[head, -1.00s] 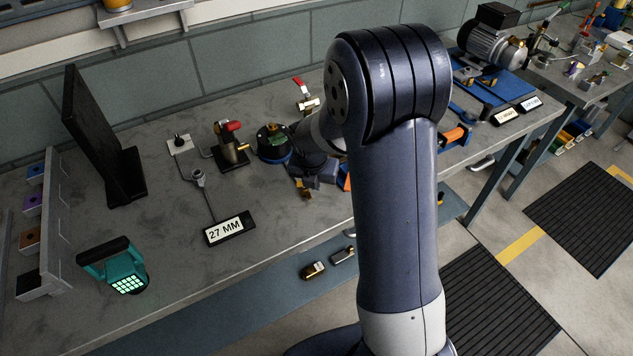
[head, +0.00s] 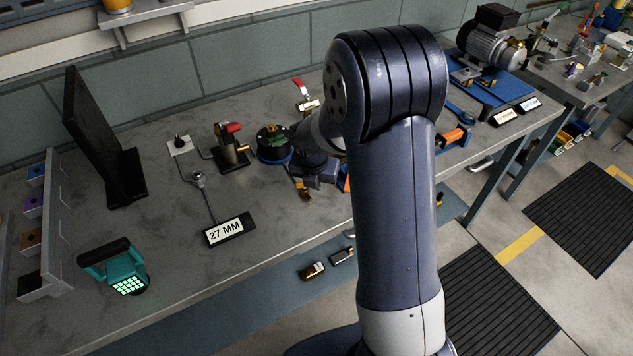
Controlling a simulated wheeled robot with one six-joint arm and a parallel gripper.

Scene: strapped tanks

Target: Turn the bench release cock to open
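Two red-handled fittings stand on the bench (head: 120,290), and I cannot tell from the view which is the release cock. One is a brass and silver valve (head: 308,104) near the wall, its red lever tilted up to the left. The other is a dark block fitting (head: 231,154) with a short red handle, left of a round black and blue piece (head: 274,145). My gripper (head: 304,190) is low over the bench, right of the block fitting and in front of the valve. It is small and partly hidden by my arm; whether its fingers are open is unclear.
A "27 MM" sign (head: 230,229) and a teal lamp (head: 123,268) are at the front left. A black upright panel (head: 100,140) stands behind. My arm covers the middle of the bench.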

